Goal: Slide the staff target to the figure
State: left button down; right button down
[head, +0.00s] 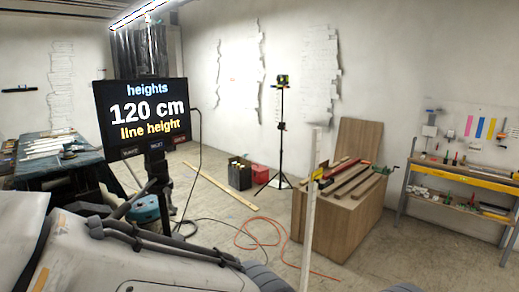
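A tall white staff (310,225) stands close in front, right of centre, its lower end cut off by the picture's bottom edge. A small yellow piece, apparently the target (318,174), sits on its upper part. Any scale marks are too small to read. A black display (142,115) on a post at the left reads "heights", "120 cm" and "line height". Neither gripper can be made out.
A green-topped level on a black tripod (281,130) stands behind. A wooden box (330,225) with clamps is right of the staff. An orange hose (262,232) lies on the floor. A workbench (450,185) stands right, a cluttered table (60,160) left.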

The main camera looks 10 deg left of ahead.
aim_at(316, 174)
jog(key=z, duration=0.05)
jog(key=i, duration=1.05)
jog(key=z, duration=0.6)
jog(key=i, duration=0.75)
jog(key=z, duration=0.2)
